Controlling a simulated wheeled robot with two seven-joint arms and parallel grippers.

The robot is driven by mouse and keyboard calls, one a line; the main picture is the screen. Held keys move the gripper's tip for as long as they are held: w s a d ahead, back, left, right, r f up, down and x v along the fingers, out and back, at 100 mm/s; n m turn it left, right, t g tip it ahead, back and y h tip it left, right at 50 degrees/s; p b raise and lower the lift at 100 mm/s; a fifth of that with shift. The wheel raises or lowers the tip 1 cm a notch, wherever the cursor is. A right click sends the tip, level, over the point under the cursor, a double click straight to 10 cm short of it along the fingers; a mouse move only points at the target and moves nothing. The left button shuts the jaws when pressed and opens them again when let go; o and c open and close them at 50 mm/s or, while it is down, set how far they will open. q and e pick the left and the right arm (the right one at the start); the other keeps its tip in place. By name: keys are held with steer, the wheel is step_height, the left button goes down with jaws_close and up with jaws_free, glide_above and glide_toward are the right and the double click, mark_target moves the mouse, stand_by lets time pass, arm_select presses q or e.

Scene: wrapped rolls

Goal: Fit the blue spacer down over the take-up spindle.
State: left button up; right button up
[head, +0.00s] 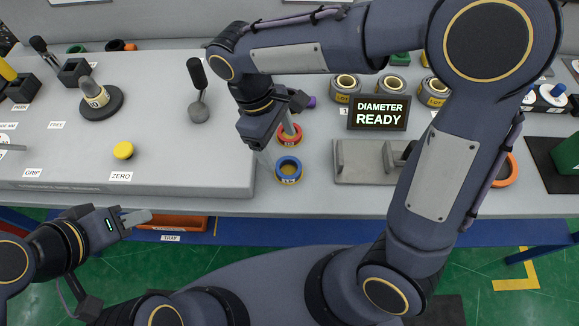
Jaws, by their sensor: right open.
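A blue ring (289,169) with a yellowish inside and a number label lies on the grey bench, near its front edge; I take it for the blue spacer. My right gripper (277,144) is open above and left of it, fingers pointing down, close to a red ring (291,134) just behind the blue one. Whether a finger touches either ring is unclear. No post is clearly marked as the take-up spindle; a grey post on a dark round base (101,104) stands at the left. My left gripper (142,216) is low in front of the bench; its finger gap is unclear.
A display (379,114) reads "DIAMETER READY". A grey metal fixture (360,166) stands right of the rings. A black-handled lever (197,80) and yellow button (123,150) are on the raised left panel. Several labelled rolls stand behind the display. My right arm crosses the right side.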

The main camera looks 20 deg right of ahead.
mark_target(291, 173)
steer(key=shift+a+f, duration=0.15)
steer(key=shift+f, duration=0.3)
steer(key=x, duration=0.7)
steer(key=shift+w, duration=0.15)
steer(key=shift+c, duration=0.2)
steer(key=c, duration=1)
steer(key=shift+r, duration=0.15)
